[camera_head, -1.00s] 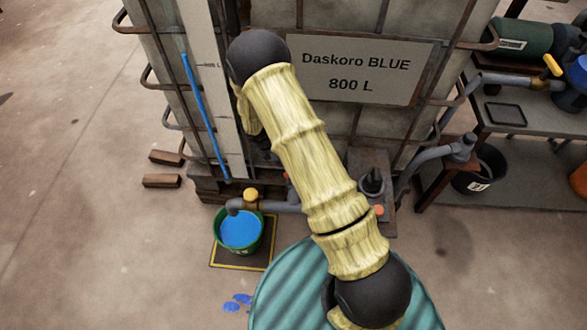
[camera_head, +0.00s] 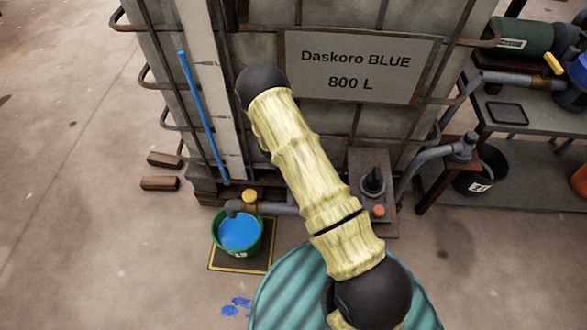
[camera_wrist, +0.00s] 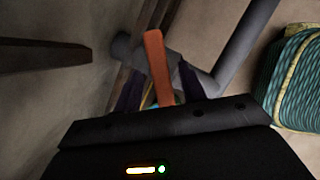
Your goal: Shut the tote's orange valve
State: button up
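The tote (camera_head: 360,125) is a caged tank with the sign "Daskoro BLUE 800 L". In the head view, my arm covers its orange valve and my gripper. In the wrist view, the valve's orange handle (camera_wrist: 157,62) stands between the two dark fingers of my gripper (camera_wrist: 162,78). The fingers are apart, with a gap on each side of the handle. The handle crosses a grey pipe (camera_wrist: 205,80). In the head view, the outlet pipe (camera_head: 278,208) leads to a spout above a green bucket (camera_head: 238,250) holding blue liquid.
A yellow fitting (camera_head: 249,196) sits on the outlet pipe. A plate with a black knob and an orange button (camera_head: 379,211) lies right of my arm. Blue spills (camera_head: 236,304) mark the floor. A bench (camera_head: 510,120) stands right; floor at left is mostly clear.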

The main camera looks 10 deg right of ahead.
grip_shut()
jog(key=shift+w+r+m+p, duration=0.2)
jog(key=shift+m+p, duration=0.3)
jog(key=shift+m, duration=0.2)
jog(key=shift+f+m+g, duration=0.1)
jog(key=shift+m+g, duration=0.4)
jog(key=shift+m, duration=0.3)
jog(key=shift+o, duration=0.2)
grip_release()
jog(key=p+v, duration=0.2)
jog(key=v, duration=1.5)
jog(key=shift+a, duration=0.1)
